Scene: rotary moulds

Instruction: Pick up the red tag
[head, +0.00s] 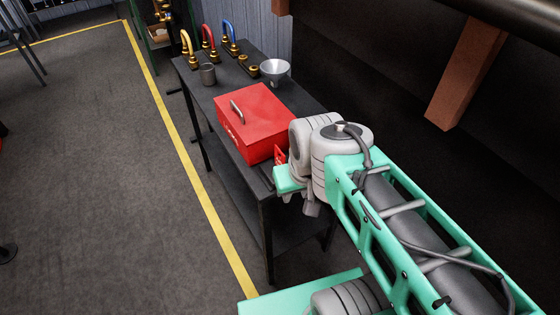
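A small red piece (280,155), which looks like the red tag, shows just past the right front corner of the red toolbox, beside my wrist. My arm hides part of it, and I cannot tell whether it lies on the table or touches my gripper. My gripper (270,178) is at the near end of the dark table, by its front edge. The teal wrist housing and the grey joints cover most of it. Its fingers are too small and hidden to show whether they are open or shut.
The red toolbox (254,118) with a grey handle stands on the dark table (203,92). A brown beam (467,70) slants at upper right.

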